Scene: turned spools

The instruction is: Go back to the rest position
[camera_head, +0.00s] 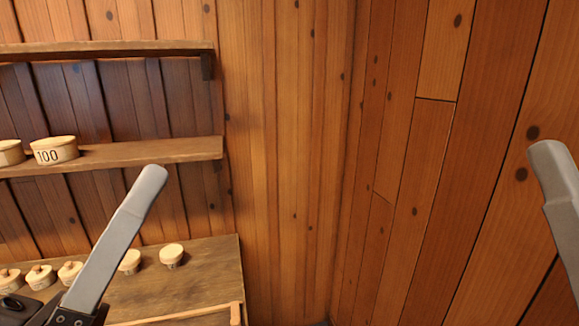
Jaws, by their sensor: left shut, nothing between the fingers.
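My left gripper (150,178) shows at the lower left as a long grey finger pointing up and to the right. It is shut and empty, raised in front of the bench and lower shelf. At the right edge, a grey finger of my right gripper (553,160) shows in part in front of the wood wall. The rest of it is out of the picture, so its opening cannot be told. Several small pale round wooden pieces stand on the bench, among them one at the right (171,255) and one beside the left finger (130,262).
A wooden bench (215,265) with a raised front strip (236,313) is at the lower left. Above it, a lower shelf (190,150) bears a pale oval box marked 100 (55,150) and another box. An upper shelf (120,48) is empty. Plank walls meet in the middle.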

